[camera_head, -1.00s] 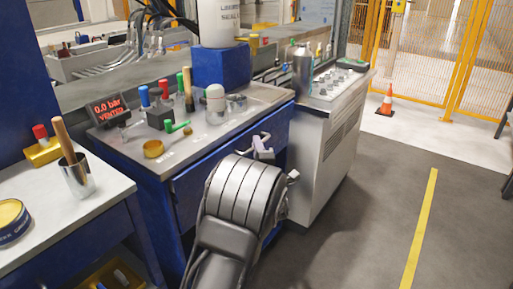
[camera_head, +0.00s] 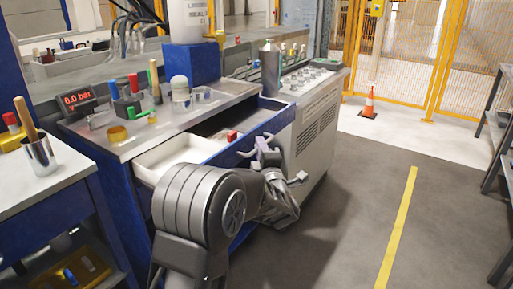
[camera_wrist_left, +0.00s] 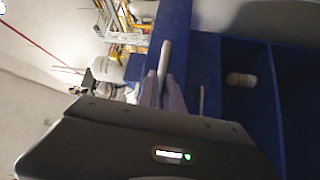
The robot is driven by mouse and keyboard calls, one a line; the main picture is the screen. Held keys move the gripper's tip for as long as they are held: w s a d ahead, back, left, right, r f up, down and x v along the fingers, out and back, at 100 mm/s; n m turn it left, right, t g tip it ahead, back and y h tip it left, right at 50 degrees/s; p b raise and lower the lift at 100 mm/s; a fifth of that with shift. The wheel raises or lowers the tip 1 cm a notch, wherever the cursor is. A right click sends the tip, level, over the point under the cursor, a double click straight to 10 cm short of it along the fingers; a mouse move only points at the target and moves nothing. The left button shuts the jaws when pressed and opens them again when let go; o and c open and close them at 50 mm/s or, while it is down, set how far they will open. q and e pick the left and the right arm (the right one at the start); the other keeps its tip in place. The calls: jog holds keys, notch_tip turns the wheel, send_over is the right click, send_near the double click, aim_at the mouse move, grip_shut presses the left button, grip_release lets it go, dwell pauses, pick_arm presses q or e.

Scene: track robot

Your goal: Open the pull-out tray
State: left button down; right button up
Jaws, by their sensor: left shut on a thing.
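The pull-out tray (camera_head: 213,158) is a blue-fronted drawer in the workbench and stands partly open. Its pale inside shows, with a small red-and-white item (camera_head: 232,135) in it. My left gripper (camera_head: 262,150) is at the drawer front, shut on the light tray handle (camera_head: 244,153). In the left wrist view the fingers (camera_wrist_left: 162,92) close around the handle bar (camera_wrist_left: 164,62) beside the blue front. A small pale cylinder (camera_wrist_left: 242,80) lies inside the tray there. My left forearm covers part of the drawer front. The right gripper is out of view.
The benchtop (camera_head: 150,128) above holds colored-handled tools, a brass ring (camera_head: 117,134) and a pressure display (camera_head: 77,99). A grey cabinet (camera_head: 315,125) stands to the right. The floor (camera_head: 350,200) on the right is clear. An orange cone (camera_head: 369,103) stands farther back.

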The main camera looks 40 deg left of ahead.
pick_arm(q)
jog(key=c, duration=1.8)
grip_release()
jog(key=shift+o, duration=0.2)
jog(key=shift+s, duration=0.1)
jog(key=v, duration=0.7)
jog(key=shift+s+d, duration=0.25)
jog(key=shift+f, duration=0.1)
